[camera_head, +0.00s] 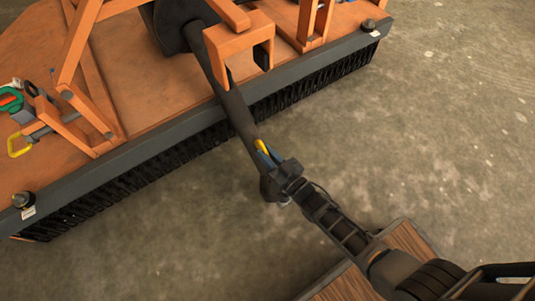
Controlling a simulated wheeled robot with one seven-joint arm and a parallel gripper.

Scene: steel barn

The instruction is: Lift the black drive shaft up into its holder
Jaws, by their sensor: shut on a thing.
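The black drive shaft (237,108) runs from the orange implement at the top down toward the middle of the view. Its lower end reaches past the dark brush edge, over the concrete floor. My gripper (268,160) is shut on the shaft near this lower end; yellow and blue parts show at the jaws. The fingertips are partly hidden. An orange U-shaped bracket (238,43), which looks like the holder, stands over the shaft further up, its opening facing down. The shaft passes below or behind the bracket; I cannot tell whether they touch.
The orange deck (150,75) has a dark front beam with black bristles (130,180) under it. Tools with green, red and yellow handles (15,115) lie at the left. A wooden board (405,245) is at the lower right. The concrete floor (440,120) at right is clear.

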